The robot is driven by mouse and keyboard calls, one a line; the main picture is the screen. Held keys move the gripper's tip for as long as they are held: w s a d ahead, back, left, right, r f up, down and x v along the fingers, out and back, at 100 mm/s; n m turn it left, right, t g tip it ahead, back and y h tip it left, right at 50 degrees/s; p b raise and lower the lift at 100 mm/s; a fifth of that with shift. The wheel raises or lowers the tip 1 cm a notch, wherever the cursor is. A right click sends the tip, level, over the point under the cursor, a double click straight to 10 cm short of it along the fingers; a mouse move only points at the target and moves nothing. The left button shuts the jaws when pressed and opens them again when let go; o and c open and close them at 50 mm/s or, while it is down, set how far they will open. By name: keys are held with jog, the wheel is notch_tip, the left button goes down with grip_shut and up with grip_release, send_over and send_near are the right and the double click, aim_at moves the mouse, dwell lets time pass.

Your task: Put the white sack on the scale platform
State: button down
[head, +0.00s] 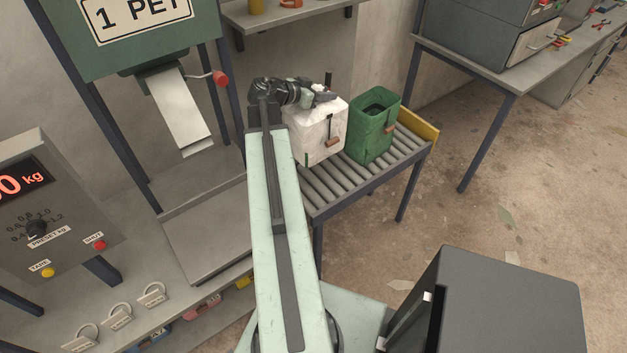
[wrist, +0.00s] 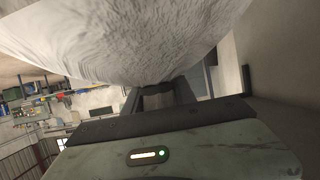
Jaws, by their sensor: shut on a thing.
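The white sack (head: 317,131) stands at the left part of the roller conveyor in the head view, beside the green sack. It fills the top of the wrist view (wrist: 140,38). My gripper (head: 322,96) is at the top of the white sack and shut on it. In the wrist view the jaws (wrist: 160,92) meet the sack's bunched end. I cannot tell whether the sack's base touches the rollers. The scale platform (head: 210,232) is a flat grey plate left of the conveyor, below the chute, and it looks bare. My arm hides its right edge.
The green sack (head: 371,127) stands on the conveyor (head: 340,188) close to the white sack, before a yellow end stop (head: 418,126). A chute (head: 181,112) with a red-knobbed lever hangs above the platform. A control box (head: 50,205) stands at left.

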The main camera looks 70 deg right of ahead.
aim_at(293, 134)
jog(key=f+b, duration=0.5)
jog(key=b, duration=0.1)
jog(key=shift+a+f, duration=0.3)
jog(key=shift+f, duration=0.1)
notch_tip(293, 134, down, 10)
jog(key=b, duration=1)
jog(key=c, duration=1)
grip_release()
jog(key=shift+r, duration=0.2)
jog(key=p+v, duration=0.5)
jog(key=v, duration=0.7)
jog(key=shift+w, duration=0.1)
